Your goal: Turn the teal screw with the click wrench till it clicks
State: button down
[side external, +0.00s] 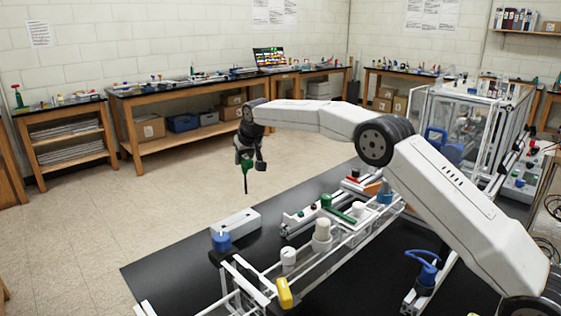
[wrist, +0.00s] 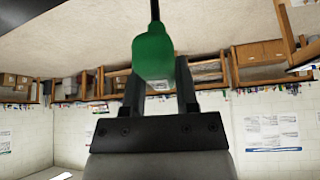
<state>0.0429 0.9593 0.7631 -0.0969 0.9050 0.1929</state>
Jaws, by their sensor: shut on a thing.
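My gripper (side external: 246,156) is in the air at the far end of the arm, above and behind the work frame in the side view. It is shut on a green-handled tool (side external: 247,166) with a thin dark shaft pointing down, which I take for the click wrench. In the wrist view, the green handle (wrist: 153,56) sits between the two dark fingers of the gripper (wrist: 157,74), and the shaft runs out of the top edge. The shaft tip is clear of everything in the side view. I cannot make out the teal screw for certain in either view.
The white extrusion frame (side external: 263,279) lies on a black table (side external: 160,268). On or near it are a white block (side external: 236,222), a blue knob (side external: 221,241), white cylinders (side external: 321,237), a green bar (side external: 338,214) and a yellow part (side external: 284,292). Air around the tool is free.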

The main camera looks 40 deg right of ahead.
jog(key=shift+r, duration=2.45)
jog(key=shift+s+d+f+m, duration=0.2)
jog(key=shift+d+m, duration=0.1)
jog(key=shift+d, duration=0.05)
jog(key=s+d+f+m+g+h, duration=0.2)
jog(key=s+d+f+m+h, duration=0.1)
jog(key=s+d+m, duration=0.6)
jog(key=s+d+f, duration=0.1)
jog(key=s+d, duration=0.1)
jog(key=shift+s+f+g+h, duration=0.3)
jog(key=shift+h, duration=0.1)
jog(key=shift+f, duration=0.15)
jog(key=shift+f, duration=3.4)
